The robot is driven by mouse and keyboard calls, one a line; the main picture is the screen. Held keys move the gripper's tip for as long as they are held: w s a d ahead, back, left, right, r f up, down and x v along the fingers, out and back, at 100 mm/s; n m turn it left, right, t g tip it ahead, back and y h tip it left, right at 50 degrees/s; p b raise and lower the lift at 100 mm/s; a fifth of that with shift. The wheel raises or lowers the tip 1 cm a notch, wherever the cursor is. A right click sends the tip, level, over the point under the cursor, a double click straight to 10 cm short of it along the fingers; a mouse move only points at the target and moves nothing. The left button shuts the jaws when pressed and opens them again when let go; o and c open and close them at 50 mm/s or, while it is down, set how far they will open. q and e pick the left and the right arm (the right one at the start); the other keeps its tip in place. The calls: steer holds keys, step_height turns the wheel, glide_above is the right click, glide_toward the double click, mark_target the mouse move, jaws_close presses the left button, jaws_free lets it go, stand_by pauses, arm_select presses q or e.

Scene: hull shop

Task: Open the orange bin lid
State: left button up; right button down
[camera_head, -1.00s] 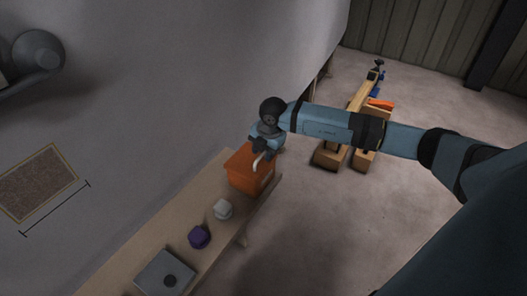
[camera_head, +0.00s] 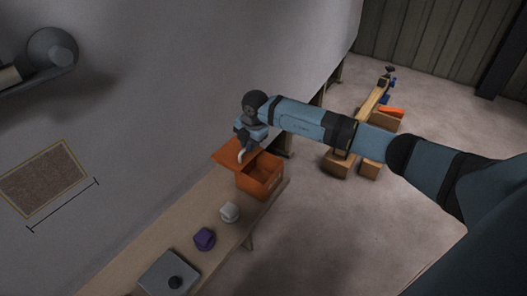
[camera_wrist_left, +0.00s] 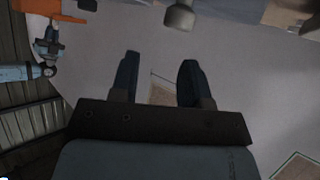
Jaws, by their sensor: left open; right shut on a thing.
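The orange bin (camera_head: 262,181) stands at the far end of the wooden bench, and its dark inside shows. Its orange lid (camera_head: 226,157) is raised and tilted over to the left side of the bin. My right gripper (camera_head: 241,150) is at the lid and shut on its pale curved handle (camera_head: 241,156); the fingers are small and partly hidden by the wrist. My left gripper (camera_wrist_left: 158,68) is open and empty in the left wrist view, facing the grey hull surface. An orange piece beside my right arm shows at that view's top left.
A white block (camera_head: 229,212), a purple block (camera_head: 204,239) and a grey plate with a dark knob (camera_head: 168,274) are on the bench (camera_head: 142,248). The grey hull wall rises close along the left. A trestle with wooden blocks (camera_head: 372,110) stands on the floor behind.

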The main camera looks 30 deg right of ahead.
steer(key=shift+w+a, duration=0.15)
steer(key=shift+w, duration=0.4)
steer(key=c, duration=1.2)
jaws_free()
arm_select(q)
steer(key=shift+d+r, duration=0.1)
arm_select(e)
steer(key=shift+o, duration=0.2)
steer(key=shift+r, duration=0.1)
arm_select(q)
steer(key=shift+s+a+p, duration=0.15)
steer(key=shift+a+p, duration=0.1)
steer(key=shift+p, duration=0.85)
arm_select(e)
step_height(320, 180, up, 13)
steer(key=s+d, duration=0.1)
steer(key=s, duration=0.1)
steer(key=shift+s+r, duration=0.2)
steer(key=shift+s, duration=0.1)
arm_select(q)
steer(key=shift+r, duration=0.15)
